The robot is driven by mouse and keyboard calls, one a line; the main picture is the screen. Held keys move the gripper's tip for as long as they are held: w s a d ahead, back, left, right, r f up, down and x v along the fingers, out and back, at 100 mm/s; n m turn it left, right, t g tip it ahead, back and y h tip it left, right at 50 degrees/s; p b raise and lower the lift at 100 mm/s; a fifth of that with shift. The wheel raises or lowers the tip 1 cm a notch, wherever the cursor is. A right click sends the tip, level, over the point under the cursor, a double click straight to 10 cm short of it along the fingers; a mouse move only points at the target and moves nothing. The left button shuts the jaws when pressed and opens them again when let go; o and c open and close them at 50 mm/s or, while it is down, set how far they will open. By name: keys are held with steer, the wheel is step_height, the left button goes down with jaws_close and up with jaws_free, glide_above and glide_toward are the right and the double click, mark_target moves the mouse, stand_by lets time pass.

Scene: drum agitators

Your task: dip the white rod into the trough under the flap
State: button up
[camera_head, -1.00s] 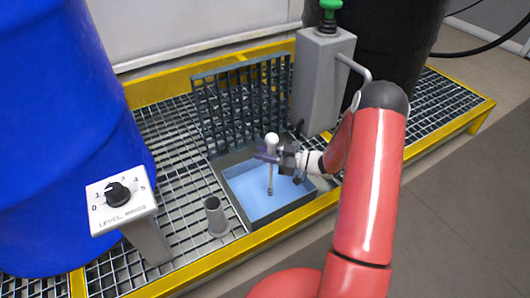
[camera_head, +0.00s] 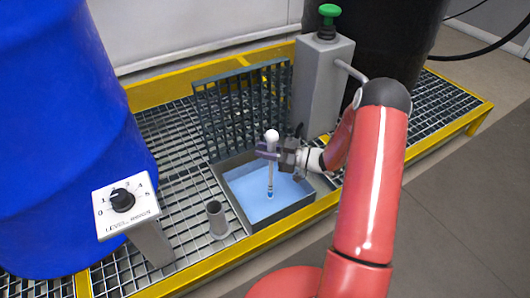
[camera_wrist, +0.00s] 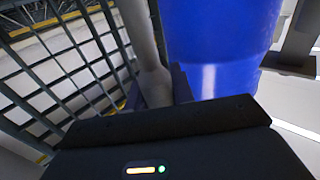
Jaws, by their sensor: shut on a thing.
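My gripper (camera_head: 268,152) is shut on the white rod (camera_head: 271,172) and holds it upright over the trough (camera_head: 228,186). The rod has a rounded white top, and its lower end shows blue at the surface of the blue liquid in the trough. I cannot tell how deep the tip reaches. The flap (camera_head: 243,108), a dark grating panel, stands raised at the trough's back edge. In the wrist view the rod (camera_wrist: 146,50) rises close in front of the gripper, with the flap's bars (camera_wrist: 60,60) to its left.
A blue drum (camera_head: 65,120) stands at left, behind a level dial post (camera_head: 125,205). A short grey tube holder (camera_head: 216,219) stands left of the trough. A grey post with a green button (camera_head: 322,75) is right of the flap. A dark drum (camera_head: 395,50) is behind it.

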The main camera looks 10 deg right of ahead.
step_height(320, 180, up, 22)
steer(key=p, duration=1.4)
steer(key=shift+f, duration=0.2)
steer(key=shift+a, duration=0.1)
